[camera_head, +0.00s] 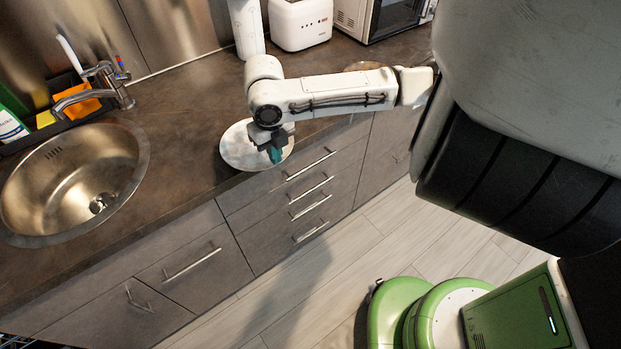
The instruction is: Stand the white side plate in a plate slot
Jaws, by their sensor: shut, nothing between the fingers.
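A round white plate (237,150) lies flat on the dark counter, to the right of the sink and close to the counter's front edge. My gripper (275,155) is over the right part of the plate, with its teal fingertips pointing down. The fingers look closed with nothing between them. I cannot tell whether the fingertips touch the plate. My gripper and wrist hide part of the plate. No plate slot is clearly visible.
A round metal sink (75,185) with a tap (100,90) is at the left. Behind it is a dark caddy with bottles and sponges. A white toaster (300,24) and a microwave (385,18) stand at the back. Drawers (300,190) front the counter.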

